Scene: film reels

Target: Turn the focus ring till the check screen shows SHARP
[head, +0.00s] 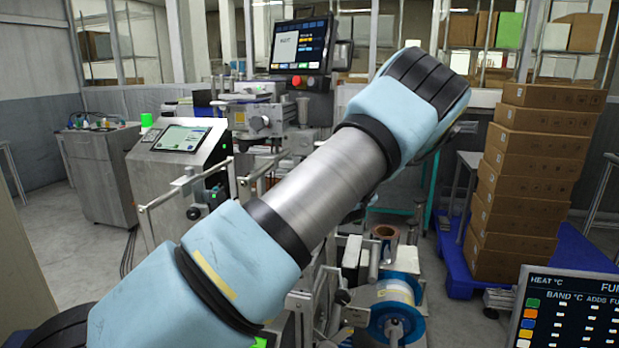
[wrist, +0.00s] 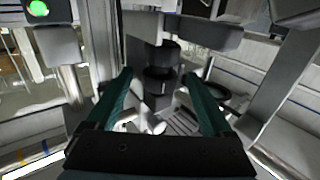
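My gripper (wrist: 158,76) is open in the wrist view, its two dark green fingers apart with nothing shut between them. Ahead of the fingertips, between them in the picture, stands a black stepped cylinder (wrist: 160,82) that looks like the focus ring's lens barrel. I cannot tell if either finger touches it. In the head view my arm crosses the middle and the gripper is hidden. A dark monitor (head: 299,47) with a white panel stands at the back; its text is too small to read. I cannot tell whether it is the check screen.
In the wrist view, metal posts and a housing (wrist: 205,32) crowd the cylinder, and a green light (wrist: 37,8) shows at upper left. In the head view are a machine with a tablet (head: 182,138), a blue reel (head: 398,320), stacked cartons (head: 520,190) and a heat panel (head: 570,312).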

